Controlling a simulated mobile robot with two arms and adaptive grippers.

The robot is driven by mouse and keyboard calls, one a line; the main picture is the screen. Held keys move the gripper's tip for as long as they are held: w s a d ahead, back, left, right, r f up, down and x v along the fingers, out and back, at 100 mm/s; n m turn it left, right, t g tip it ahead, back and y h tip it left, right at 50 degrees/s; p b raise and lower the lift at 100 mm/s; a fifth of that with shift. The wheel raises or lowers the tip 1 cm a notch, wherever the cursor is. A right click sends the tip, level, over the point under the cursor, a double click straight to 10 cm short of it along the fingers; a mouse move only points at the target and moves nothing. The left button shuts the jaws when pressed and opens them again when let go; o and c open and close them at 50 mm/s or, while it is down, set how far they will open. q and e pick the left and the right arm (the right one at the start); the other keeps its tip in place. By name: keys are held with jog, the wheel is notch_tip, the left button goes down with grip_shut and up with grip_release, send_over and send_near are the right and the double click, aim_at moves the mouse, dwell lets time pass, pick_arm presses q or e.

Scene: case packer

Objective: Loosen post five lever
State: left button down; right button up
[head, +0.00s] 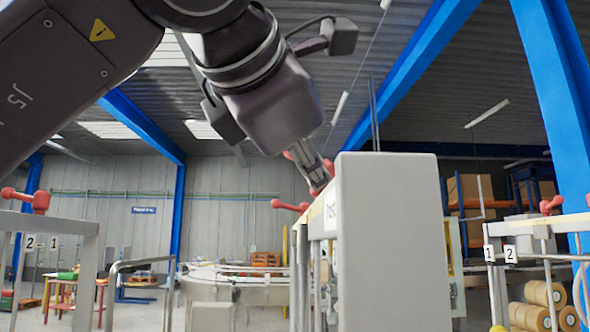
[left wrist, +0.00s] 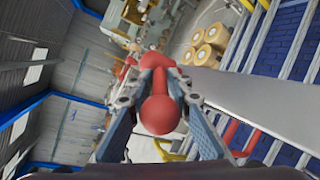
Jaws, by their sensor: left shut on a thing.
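My left gripper (head: 313,170) reaches down from the upper left to the top of a grey post (head: 392,240) in the middle of the head view. It is shut on a red lever (left wrist: 160,113) with a round knob, which shows between the two fingers in the left wrist view. In the head view the lever is mostly hidden by the fingers. Another red handle (head: 290,206) shows just left of the post. The lettering on the post's side is too small to read fully. My right gripper is not in view.
Red levers (head: 40,200) sit on a grey frame marked 2 and 1 at the left. Another red lever (head: 551,205) sits on a frame at the right. A conveyor (head: 235,283) curves behind. Cardboard rolls (head: 545,292) lie at the lower right.

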pick_arm(q)
jog(key=shift+s+d+r+n+t+y, duration=0.2)
jog(key=shift+d+n+t+y, duration=0.1)
jog(key=shift+n+y, duration=0.25)
jog(key=shift+y, duration=0.25)
jog(key=shift+w, duration=0.1)
jog(key=c, duration=2.1)
grip_release()
jog(key=shift+o, duration=0.8)
jog(key=v, duration=1.2)
